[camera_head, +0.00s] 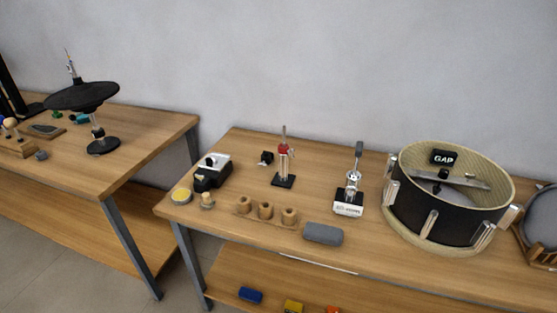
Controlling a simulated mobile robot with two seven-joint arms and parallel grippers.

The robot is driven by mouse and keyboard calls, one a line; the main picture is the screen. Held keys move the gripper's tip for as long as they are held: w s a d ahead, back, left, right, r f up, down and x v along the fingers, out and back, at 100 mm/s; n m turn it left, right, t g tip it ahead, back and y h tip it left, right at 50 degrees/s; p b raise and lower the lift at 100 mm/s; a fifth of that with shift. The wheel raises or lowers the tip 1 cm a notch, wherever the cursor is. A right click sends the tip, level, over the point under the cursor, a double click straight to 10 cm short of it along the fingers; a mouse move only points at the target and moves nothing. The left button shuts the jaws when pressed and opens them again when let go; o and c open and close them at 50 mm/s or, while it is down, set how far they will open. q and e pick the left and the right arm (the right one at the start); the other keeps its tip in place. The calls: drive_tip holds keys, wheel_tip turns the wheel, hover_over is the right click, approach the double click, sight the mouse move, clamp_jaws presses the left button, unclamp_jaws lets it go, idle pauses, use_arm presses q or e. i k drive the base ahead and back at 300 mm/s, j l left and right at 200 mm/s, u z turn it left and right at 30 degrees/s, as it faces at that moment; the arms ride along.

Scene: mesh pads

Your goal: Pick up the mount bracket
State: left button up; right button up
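No object is clearly labelled as the mount bracket, and I cannot tell for certain which one it is. A silver clamp-like piece (352,187) stands upright on a white and black labelled base, right of the middle of the near table. A red and silver upright post (284,165) on a black square foot stands to its left. A small black part (266,157) lies just left of that post. A black and silver device (212,172) sits farther left. Neither of my grippers is in view.
A gap separates the left table (142,128), which carries a black disc (82,95) on a stand.

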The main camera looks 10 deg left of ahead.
sight(267, 157)
drive_tip(key=z, duration=1.3)
drive_tip(key=k+j, duration=0.1)
drive_tip(key=j, duration=0.3)
drive_tip(key=k+j+z, duration=0.1)
drive_tip(key=j, duration=0.35)
drive_tip(key=k+j, duration=0.15)
drive_tip(key=j, duration=0.25)
drive_tip(key=k+j, duration=0.15)
drive_tip(key=j, duration=0.25)
drive_tip(key=i+z, duration=0.05)
